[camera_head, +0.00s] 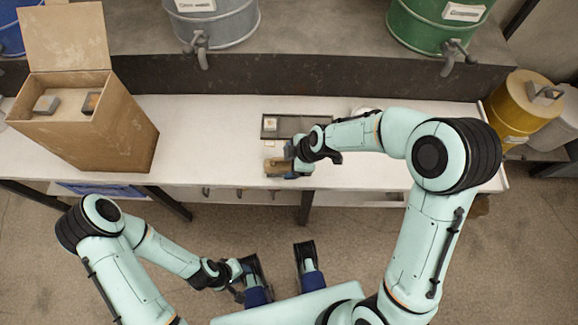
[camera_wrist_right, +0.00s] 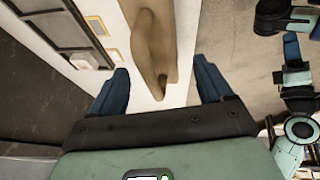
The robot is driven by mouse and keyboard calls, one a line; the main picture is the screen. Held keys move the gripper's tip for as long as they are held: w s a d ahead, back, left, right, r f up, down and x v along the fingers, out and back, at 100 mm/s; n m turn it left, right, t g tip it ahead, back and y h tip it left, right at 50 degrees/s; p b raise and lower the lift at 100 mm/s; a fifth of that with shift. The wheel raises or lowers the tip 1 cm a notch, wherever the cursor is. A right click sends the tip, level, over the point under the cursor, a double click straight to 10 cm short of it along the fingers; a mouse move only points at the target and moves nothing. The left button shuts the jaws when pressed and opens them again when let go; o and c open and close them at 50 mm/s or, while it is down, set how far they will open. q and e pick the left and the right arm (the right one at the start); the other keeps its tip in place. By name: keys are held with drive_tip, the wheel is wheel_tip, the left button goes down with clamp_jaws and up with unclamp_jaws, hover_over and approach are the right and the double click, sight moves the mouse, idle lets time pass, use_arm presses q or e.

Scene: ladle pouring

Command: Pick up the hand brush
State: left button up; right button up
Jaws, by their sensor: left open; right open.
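The hand brush (camera_wrist_right: 150,40) shows in the right wrist view as a tan wooden piece with a rounded, narrowing end. In the head view it is a small brown piece (camera_head: 276,167) near the table's front edge, partly hidden by my right gripper. My right gripper (camera_wrist_right: 162,75) is open, its blue fingers on either side of the brush's narrow end. I cannot tell whether they touch it. My left gripper (camera_head: 246,283) is open and low in front of the table, away from the brush.
A dark shallow tray (camera_head: 290,126) lies behind the brush on the white table (camera_head: 220,125). An open cardboard box (camera_head: 95,130) stands at the left. A yellow drum (camera_head: 520,105) stands at the right. The white surface between box and tray is clear.

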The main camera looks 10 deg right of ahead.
drive_tip(key=shift+x, duration=1.25)
use_arm(q)
drive_tip(key=shift+w+f, duration=0.1)
drive_tip(key=shift+f, duration=0.05)
use_arm(e)
drive_tip(key=c, duration=1.2)
drive_tip(key=shift+r, duration=0.1)
drive_tip(key=shift+c, duration=0.2)
use_arm(q)
drive_tip(key=r+p, duration=0.1)
drive_tip(key=s+r+p, duration=0.1)
drive_tip(key=r+p, duration=0.1)
drive_tip(key=shift+s+r+g+p, duration=0.15)
drive_tip(key=shift+s+g+p, duration=0.15)
drive_tip(key=shift+p, duration=0.1)
use_arm(e)
wheel_tip(320, 180, up, 20)
drive_tip(key=o, duration=0.3)
drive_tip(key=shift+w, duration=0.15)
drive_tip(key=shift+c, duration=0.4)
